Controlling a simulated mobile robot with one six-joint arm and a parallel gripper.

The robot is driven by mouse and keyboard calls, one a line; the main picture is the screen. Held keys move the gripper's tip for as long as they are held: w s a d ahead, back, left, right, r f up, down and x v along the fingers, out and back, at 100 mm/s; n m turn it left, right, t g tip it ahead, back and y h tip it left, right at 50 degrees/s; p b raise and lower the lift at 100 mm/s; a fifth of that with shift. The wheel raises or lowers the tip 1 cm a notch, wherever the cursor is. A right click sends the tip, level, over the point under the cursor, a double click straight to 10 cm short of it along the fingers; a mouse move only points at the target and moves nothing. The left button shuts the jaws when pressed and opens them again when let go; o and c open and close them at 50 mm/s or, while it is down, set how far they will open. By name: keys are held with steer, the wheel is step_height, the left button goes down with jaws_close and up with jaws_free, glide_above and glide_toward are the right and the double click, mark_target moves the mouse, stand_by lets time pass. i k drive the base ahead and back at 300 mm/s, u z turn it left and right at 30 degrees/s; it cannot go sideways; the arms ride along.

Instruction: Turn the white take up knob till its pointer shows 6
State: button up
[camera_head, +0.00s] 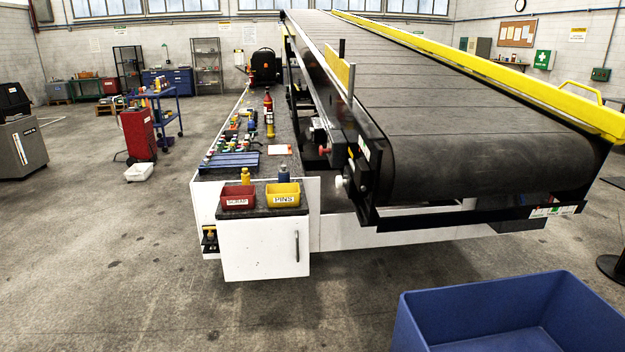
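A small white knob (340,184) sticks out at the front lower left corner of the belt loader (480,165), beside the end of the black belt roller. It is too small here to read a pointer or any numbers around it. A red knob (323,150) sits a little above it and to the left, on the same side frame. My gripper is not in view.
Left of the knob is a deck with a red SCRAP bin (238,198), a yellow PINS bin (282,195) and bottles, above a white cabinet (262,250). A large blue bin (510,318) stands at the front right. The floor at front left is clear.

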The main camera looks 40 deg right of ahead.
mark_target(339, 181)
steer(key=u, duration=0.55)
steer(key=i, duration=1.65)
steer(key=u, duration=0.1)
